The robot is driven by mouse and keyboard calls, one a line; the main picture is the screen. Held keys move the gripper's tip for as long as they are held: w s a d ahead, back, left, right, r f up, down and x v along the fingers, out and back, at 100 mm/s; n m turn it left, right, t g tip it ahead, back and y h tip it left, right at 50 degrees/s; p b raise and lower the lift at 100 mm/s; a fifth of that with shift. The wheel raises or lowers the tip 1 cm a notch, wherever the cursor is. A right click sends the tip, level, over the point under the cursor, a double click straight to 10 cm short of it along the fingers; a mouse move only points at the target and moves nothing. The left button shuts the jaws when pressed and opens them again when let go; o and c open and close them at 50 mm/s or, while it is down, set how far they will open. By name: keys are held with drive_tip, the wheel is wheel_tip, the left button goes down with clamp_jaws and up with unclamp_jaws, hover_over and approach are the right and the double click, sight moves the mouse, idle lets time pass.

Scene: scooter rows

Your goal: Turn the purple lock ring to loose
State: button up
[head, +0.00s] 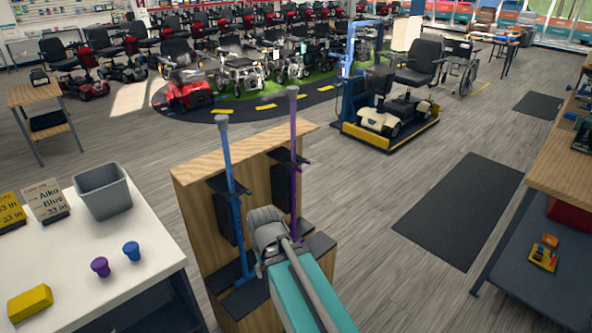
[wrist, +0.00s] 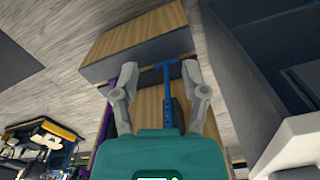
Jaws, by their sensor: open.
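A wooden stand (head: 192,210) holds a blue cane (head: 228,160) at left and a purple cane (head: 294,150) at right, both upright with grey tops. My gripper (wrist: 160,66) is open and empty. In the head view its grey end is in front of the stand, between the canes. In the wrist view the blue cane (wrist: 171,95) shows beyond the gap between the fingers, and the purple cane (wrist: 126,72) is partly behind the left finger.
A white table (head: 85,262) at left bears a grey bin (head: 103,190), a purple cup-shaped piece (head: 100,267), a blue one (head: 131,251), a yellow block (head: 30,302) and sign cards. A workbench (head: 560,150) stands at right. Floor with a dark mat (head: 460,210) lies clear between.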

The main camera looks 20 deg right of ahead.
drive_tip(key=shift+d, duration=0.1)
drive_tip(key=w+d+f+m+t+y+b, duration=0.1)
drive_tip(key=w+f+m+t+y+b, duration=0.1)
drive_tip(key=w+m+b, duration=0.3)
drive_tip(key=w+d+f+m+t+y+b, duration=0.1)
drive_tip(key=w+d+f+m+y, duration=0.15)
drive_tip(key=w, duration=0.35)
drive_tip(key=m+t+y+b, duration=0.1)
drive_tip(key=m+t+b, duration=1.25)
drive_tip(key=m, duration=1.15)
approach(302, 171)
drive_tip(key=v, duration=0.3)
drive_tip(key=shift+w+f+t+p, duration=0.15)
drive_tip(key=shift+f+t+p, duration=0.15)
drive_tip(key=shift+p, duration=0.2)
drive_tip(key=shift+w, duration=0.15)
drive_tip(key=x, duration=1.3)
drive_tip(key=shift+w+a, duration=0.2)
drive_tip(key=shift+a, duration=0.1)
